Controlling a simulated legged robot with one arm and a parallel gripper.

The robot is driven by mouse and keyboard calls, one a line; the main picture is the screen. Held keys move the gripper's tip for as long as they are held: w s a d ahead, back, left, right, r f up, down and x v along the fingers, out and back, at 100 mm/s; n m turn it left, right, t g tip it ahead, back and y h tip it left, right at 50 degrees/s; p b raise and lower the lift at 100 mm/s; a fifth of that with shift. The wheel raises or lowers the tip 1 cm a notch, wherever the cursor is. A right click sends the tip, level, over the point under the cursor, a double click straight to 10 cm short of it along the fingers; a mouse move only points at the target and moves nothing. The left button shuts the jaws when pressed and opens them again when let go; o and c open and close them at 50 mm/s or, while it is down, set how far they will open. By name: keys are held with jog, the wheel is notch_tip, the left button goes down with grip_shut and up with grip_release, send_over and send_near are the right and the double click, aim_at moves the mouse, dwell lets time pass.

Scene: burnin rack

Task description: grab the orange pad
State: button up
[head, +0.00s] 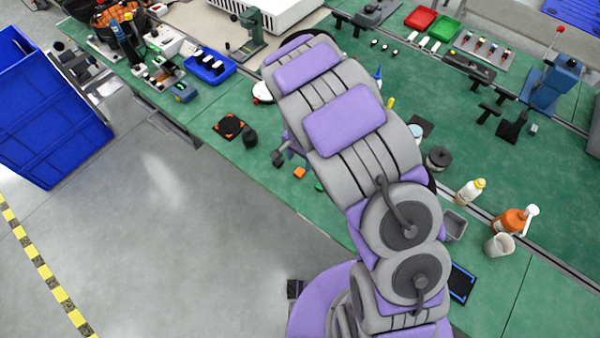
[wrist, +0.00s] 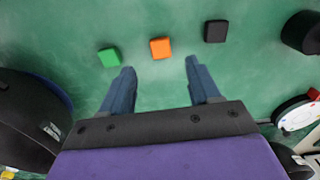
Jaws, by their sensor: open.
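The orange pad (wrist: 160,47) is a small square block on the green bench top, in the upper middle of the wrist view. In the head view the orange pad (head: 299,173) lies near the bench's front edge, left of my arm. My gripper (wrist: 159,74) is open and empty. Its two dark blue fingers point toward the pad, which lies beyond the fingertips and between their lines, apart from both. In the head view my arm hides much of the bench, and I cannot make out the fingers clearly.
A green block (wrist: 109,57) lies just left of the orange pad, and a black block (wrist: 215,31) lies to its right. A black round object (wrist: 303,33) stands at the upper right. Bare green bench surface (wrist: 150,90) lies between my fingers.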

aim_at(300, 171)
jog(key=shift+f, duration=0.75)
jog(key=f, duration=0.3)
jog(key=f+b, duration=0.1)
jog(key=f, duration=0.1)
jog(key=shift+a, duration=0.4)
jog(key=shift+d+f, duration=0.1)
jog(key=shift+d, duration=0.35)
jog(key=shift+c, duration=0.7)
jog(key=shift+a, duration=0.35)
jog(key=c, duration=0.8)
jog(key=shift+d, duration=0.1)
jog(key=shift+c, duration=0.9)
jog(key=shift+d, duration=0.2)
jog(key=shift+r, duration=0.2)
